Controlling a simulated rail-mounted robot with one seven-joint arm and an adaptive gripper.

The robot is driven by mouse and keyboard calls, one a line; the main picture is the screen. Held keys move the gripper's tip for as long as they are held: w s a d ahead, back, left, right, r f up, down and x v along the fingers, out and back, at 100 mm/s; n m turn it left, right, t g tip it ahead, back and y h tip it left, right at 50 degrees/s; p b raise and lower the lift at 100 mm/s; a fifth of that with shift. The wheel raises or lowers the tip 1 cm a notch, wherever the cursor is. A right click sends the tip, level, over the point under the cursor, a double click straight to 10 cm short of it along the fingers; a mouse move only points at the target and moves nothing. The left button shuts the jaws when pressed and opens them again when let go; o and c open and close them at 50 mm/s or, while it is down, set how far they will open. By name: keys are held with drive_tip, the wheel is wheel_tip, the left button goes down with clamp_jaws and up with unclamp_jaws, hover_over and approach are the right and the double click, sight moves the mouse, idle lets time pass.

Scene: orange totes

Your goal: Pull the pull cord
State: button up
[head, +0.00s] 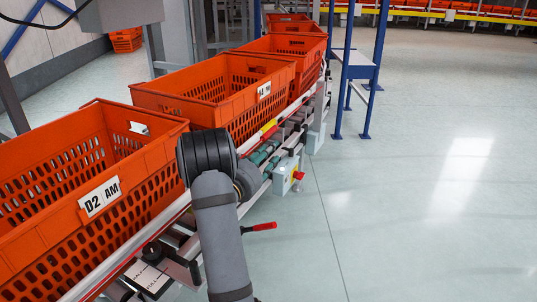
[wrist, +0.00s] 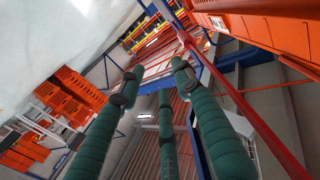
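My gripper (head: 267,156) has teal fingers, seen small beyond my grey arm in the head view, beside the conveyor's side. In the wrist view its three teal fingers (wrist: 157,88) are spread apart with nothing between them. A thin red line (wrist: 243,103) runs diagonally past the right finger in the wrist view; it may be the pull cord, but I cannot tell cord from rail. A red-ended handle (head: 262,227) sticks out right of my arm in the head view. I cannot tell whether it belongs to the cord. No finger visibly grips anything.
Orange totes, the nearest (head: 99,199) labelled D2 AM, stand in a row on the conveyor. A grey box (head: 284,176) with a red button hangs on its side. A blue frame (head: 357,70) stands farther back. The floor (head: 420,200) to the right is clear.

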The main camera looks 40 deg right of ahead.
sight(269, 133)
idle(0.3)
drive_tip(key=x, duration=1.2)
drive_tip(key=shift+w, duration=0.2)
drive_tip(key=shift+d, duration=0.15)
